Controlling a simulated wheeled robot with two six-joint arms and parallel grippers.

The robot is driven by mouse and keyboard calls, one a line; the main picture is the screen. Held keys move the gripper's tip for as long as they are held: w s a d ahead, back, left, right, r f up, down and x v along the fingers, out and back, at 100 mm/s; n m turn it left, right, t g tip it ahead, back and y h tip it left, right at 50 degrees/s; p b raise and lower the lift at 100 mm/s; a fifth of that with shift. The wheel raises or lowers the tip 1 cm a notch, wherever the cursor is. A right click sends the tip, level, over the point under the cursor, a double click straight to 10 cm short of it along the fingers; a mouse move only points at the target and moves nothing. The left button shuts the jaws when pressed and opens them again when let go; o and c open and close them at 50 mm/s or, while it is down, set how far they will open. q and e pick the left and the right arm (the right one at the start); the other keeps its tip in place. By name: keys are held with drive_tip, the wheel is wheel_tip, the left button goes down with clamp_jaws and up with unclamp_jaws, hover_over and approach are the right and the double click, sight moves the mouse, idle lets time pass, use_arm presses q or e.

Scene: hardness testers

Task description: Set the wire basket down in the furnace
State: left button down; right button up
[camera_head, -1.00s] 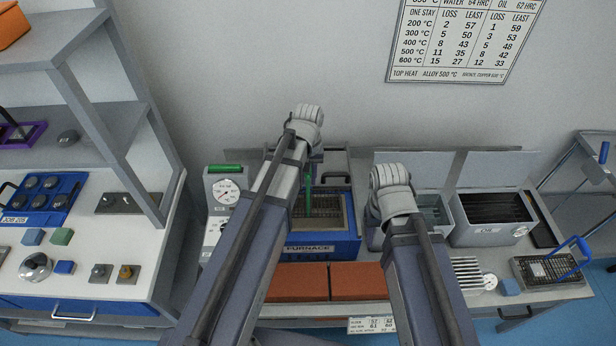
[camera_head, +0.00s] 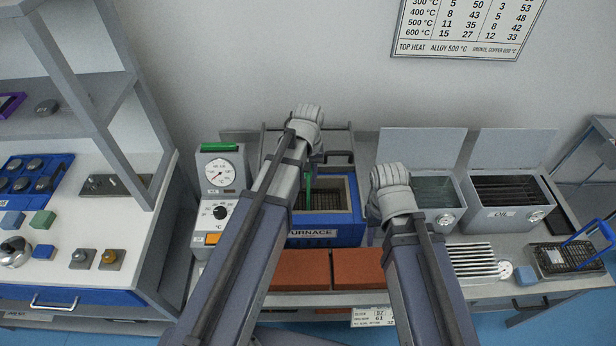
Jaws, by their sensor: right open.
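The furnace (camera_head: 330,236) is a blue box with a grey rim and an open top, in the middle of the bench. A dark wire basket (camera_head: 328,200) shows inside its opening, with a green upright handle (camera_head: 308,188). My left gripper (camera_head: 312,166) is above the opening, at the top of the handle. Its arm hides the left side of the furnace, and I cannot tell whether its fingers are closed on the handle. My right gripper (camera_head: 374,222) is open to the right of the furnace, mostly hidden by its own wrist.
A control box with a dial (camera_head: 219,172) stands left of the furnace. A water tank (camera_head: 437,192) and an oil tank (camera_head: 508,205) stand to the right. Another wire basket (camera_head: 563,256) with a blue handle is at far right. Orange bricks (camera_head: 300,268) lie below in front.

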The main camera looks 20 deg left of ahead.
use_arm(q)
drive_tip(key=shift+f+b, duration=0.4)
drive_tip(key=shift+b, duration=0.05)
drive_tip(key=c, duration=0.6)
unclamp_jaws()
drive_tip(key=shift+r, duration=0.15)
wheel_tip(320, 180, up, 8)
drive_tip(key=p, duration=0.8)
drive_tip(key=shift+s+f, duration=0.1)
drive_tip(key=shift+f, duration=0.15)
